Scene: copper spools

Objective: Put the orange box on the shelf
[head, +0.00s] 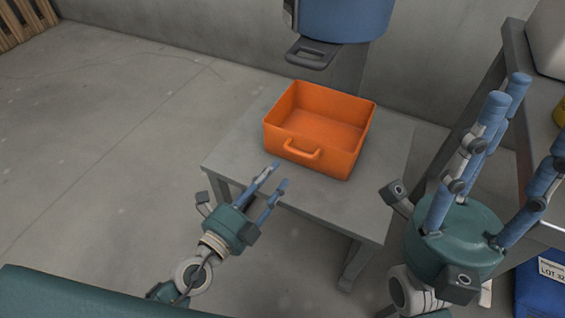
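The orange box (341,160) is open-topped, looks empty, and stands upright on a low grey table (235,150). Its handle (302,151) faces my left gripper. My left gripper (280,174) is in front of the handle, its two blue fingers apart with nothing visible between them. I cannot tell how far it is from the handle. My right gripper (530,115) is open and empty, right of the table and in front of the grey shelf (508,75). It hides part of the shelf.
A blue rounded body with a dark loop (312,53) is behind the box at the top. A pale thing (548,38) and a yellow one (560,110) are at the shelf. A blue labelled bin (540,290) is low at right. Floor at left is clear.

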